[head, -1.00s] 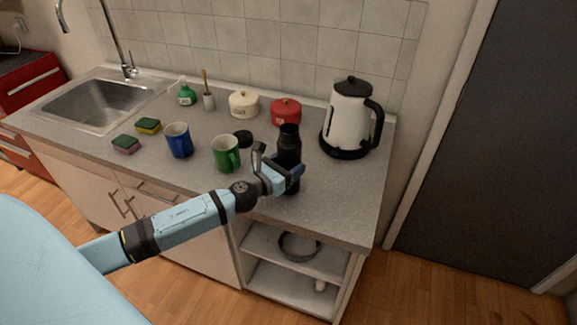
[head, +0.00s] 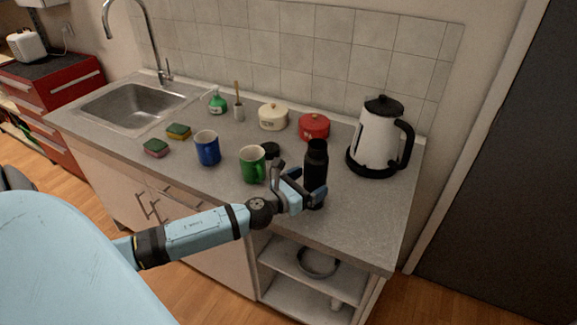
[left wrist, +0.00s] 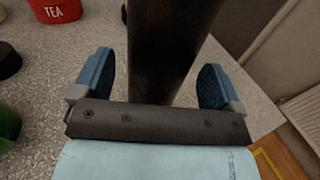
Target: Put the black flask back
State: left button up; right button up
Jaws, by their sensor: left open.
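The black flask (head: 316,167) stands upright on the grey counter, near its front edge and left of the kettle. It also shows in the left wrist view (left wrist: 167,45), large and dark between the two blue fingers. My left gripper (head: 304,194) is open, with its fingers on either side of the flask's lower part; the wrist view (left wrist: 158,88) shows gaps between the fingers and the flask. A black round lid-like piece (head: 269,150) lies behind the green mug. My right gripper is not in view.
A green mug (head: 252,165) stands close left of the gripper, with a blue mug (head: 207,148) further left. A white and black kettle (head: 378,140) stands right of the flask. Red (head: 314,127) and cream (head: 272,117) canisters stand behind. The counter's front right (head: 375,215) is clear.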

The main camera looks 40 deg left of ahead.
pick_arm(q)
jog(key=s, duration=0.3)
jog(key=s+a+b, duration=0.1)
jog(key=s, duration=0.5)
jog(key=shift+s+a+r+b, duration=0.1)
jog(key=shift+s+a+b, duration=0.15)
jog(key=shift+b, duration=0.15)
